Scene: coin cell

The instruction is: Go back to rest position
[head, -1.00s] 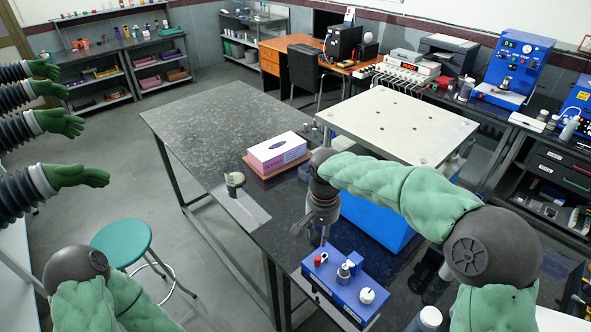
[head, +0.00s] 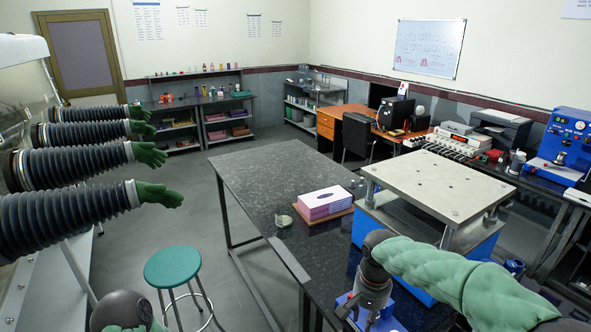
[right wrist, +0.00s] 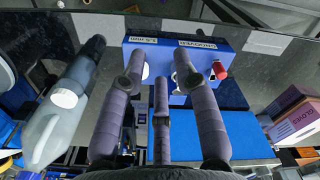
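My right gripper (head: 362,308) hangs over the black table near the bottom of the head view, at the end of my green-sleeved right arm. In the right wrist view, its three grey-purple fingers (right wrist: 160,72) are spread apart with nothing held between them. Beyond the fingertips is a blue device (right wrist: 212,58) with white labels and a red knob (right wrist: 219,70). The blue device (head: 393,318) is partly hidden by the gripper in the head view. My left arm shows only as a dark joint and green sleeve at the bottom left; its gripper is out of view.
The black table (head: 255,185) bears a purple-white glove box (head: 325,203) and a small round container (head: 284,220). A blue press with a pale plate (head: 440,185) stands close beside my right arm. A green stool (head: 172,267) and a glovebox with green gloves (head: 160,195) are left.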

